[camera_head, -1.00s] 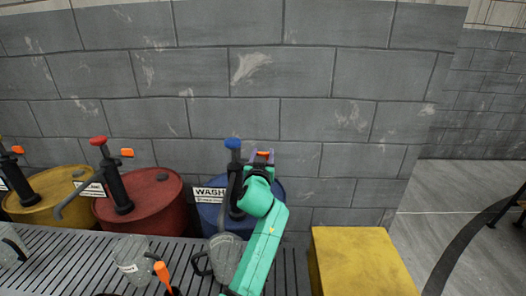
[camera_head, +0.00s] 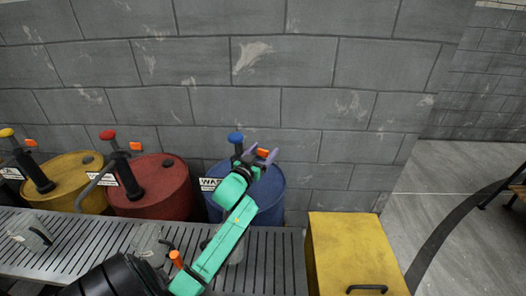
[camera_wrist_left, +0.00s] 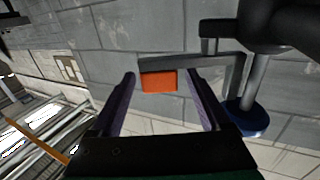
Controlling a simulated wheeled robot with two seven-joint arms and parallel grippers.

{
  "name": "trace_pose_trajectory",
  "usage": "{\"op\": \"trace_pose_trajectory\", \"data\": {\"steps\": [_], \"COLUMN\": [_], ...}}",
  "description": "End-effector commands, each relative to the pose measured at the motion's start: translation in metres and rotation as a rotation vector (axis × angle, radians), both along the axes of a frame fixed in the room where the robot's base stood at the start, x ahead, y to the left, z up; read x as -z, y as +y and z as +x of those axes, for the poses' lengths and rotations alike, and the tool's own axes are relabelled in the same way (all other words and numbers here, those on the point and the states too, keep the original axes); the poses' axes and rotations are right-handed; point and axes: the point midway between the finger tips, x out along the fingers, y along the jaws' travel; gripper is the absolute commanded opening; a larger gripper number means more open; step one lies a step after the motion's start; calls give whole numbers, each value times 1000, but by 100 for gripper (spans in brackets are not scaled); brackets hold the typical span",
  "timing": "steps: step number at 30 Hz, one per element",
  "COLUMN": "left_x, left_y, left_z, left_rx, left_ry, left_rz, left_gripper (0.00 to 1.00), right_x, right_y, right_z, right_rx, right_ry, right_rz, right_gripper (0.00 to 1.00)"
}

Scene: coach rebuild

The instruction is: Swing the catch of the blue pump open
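The blue pump shows its blue knob (camera_head: 235,137) above the blue drum (camera_head: 270,200); my arm hides most of its body. Its orange catch (camera_head: 263,153) sticks out to the right near the top. My left gripper (camera_head: 264,156) is at the catch with its fingers apart. In the left wrist view the orange catch (camera_wrist_left: 158,82) lies between the two open fingers (camera_wrist_left: 160,95), with gaps on both sides. The pump's dark bracket and blue knob (camera_wrist_left: 248,122) are to the right there. My right gripper is not in view.
A red drum (camera_head: 160,190) and a yellow drum (camera_head: 70,172) with pumps stand to the left. Grey jugs (camera_head: 150,243) stand on the slatted bench (camera_head: 285,260). A yellow box (camera_head: 350,250) is at the right. A block wall (camera_head: 300,100) is close behind.

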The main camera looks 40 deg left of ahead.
Motion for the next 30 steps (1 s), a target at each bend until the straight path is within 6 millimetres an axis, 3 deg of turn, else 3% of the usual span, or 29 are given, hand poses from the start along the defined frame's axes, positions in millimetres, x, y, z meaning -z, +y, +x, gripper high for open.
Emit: {"op": "trace_pose_trajectory", "data": {"steps": [6, 11, 24, 30], "left_x": [-3, -25, -148, -191], "left_y": [0, 0, 0, 0], "left_z": [0, 0, 1, 1], "left_rx": [-1, 1, 2, 1], "left_ry": [0, -2, -5, -1], "left_rz": [1, 4, 6, 2], "left_gripper": [80, 80, 80, 80], "right_x": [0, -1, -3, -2], "right_y": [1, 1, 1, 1], "right_z": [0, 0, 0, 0], "right_rx": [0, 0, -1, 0], "right_ry": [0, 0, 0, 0], "right_rz": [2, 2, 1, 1], "right_gripper": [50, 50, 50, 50]}}
